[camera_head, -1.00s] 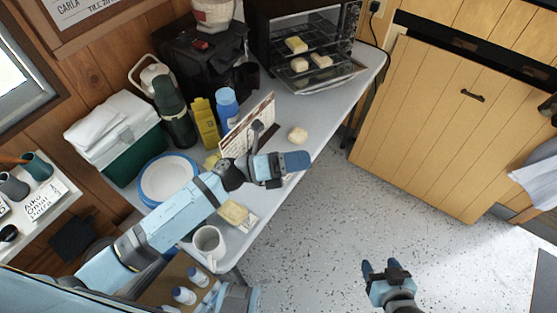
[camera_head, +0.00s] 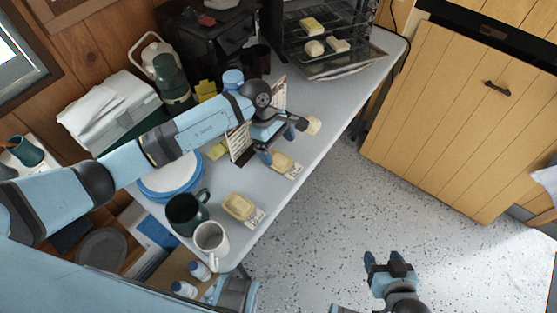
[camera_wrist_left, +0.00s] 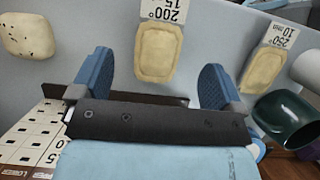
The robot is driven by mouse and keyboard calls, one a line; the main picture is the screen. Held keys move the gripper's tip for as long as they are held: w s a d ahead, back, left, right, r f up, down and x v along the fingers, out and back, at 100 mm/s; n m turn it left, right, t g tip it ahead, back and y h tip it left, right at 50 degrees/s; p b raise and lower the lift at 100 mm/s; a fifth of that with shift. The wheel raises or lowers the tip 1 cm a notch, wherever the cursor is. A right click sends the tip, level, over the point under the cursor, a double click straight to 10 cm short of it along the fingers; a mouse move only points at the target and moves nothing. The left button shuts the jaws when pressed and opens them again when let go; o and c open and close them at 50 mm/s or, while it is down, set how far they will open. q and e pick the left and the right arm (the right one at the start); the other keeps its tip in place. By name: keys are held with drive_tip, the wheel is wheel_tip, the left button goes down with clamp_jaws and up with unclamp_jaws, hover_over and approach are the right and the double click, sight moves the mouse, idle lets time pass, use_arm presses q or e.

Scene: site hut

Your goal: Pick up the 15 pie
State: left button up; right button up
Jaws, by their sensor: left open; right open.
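The 15 pie (camera_head: 281,161) is a pale rectangular pie on the worktop beside a card marked 200° 15 (camera_head: 293,171). In the left wrist view the pie (camera_wrist_left: 158,55) lies ahead, between the two finger lines, with its card (camera_wrist_left: 163,10) behind it. My left gripper (camera_head: 283,142) is open and empty, above the worktop close to this pie and not around it. A second pie (camera_head: 238,206) with a card marked 250° 10 min (camera_wrist_left: 279,37) lies nearer the mugs. My right gripper (camera_head: 381,258) is open and empty over the floor.
A round pale pastry (camera_head: 313,125) lies near the worktop edge. A dark mug (camera_head: 184,214), a white mug (camera_head: 211,238) and blue-rimmed plates (camera_head: 166,187) stand left. An open oven (camera_head: 300,22) holds several pastries at the back.

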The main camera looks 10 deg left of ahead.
sight(286, 163)
use_arm(q)
drive_tip(key=shift+d+p+x, duration=0.15)
drive_tip(key=shift+p+x, duration=0.05)
drive_tip(key=shift+x, duration=1.45)
drive_tip(key=shift+d+p+x, duration=0.1)
drive_tip(key=shift+p+x, duration=0.1)
drive_tip(key=shift+x, duration=1.5)
drive_tip(key=shift+s+r, duration=0.1)
drive_tip(key=shift+s, duration=0.05)
drive_tip(key=c, duration=1)
drive_tip(key=shift+r, duration=0.1)
drive_tip(key=shift+c, duration=0.3)
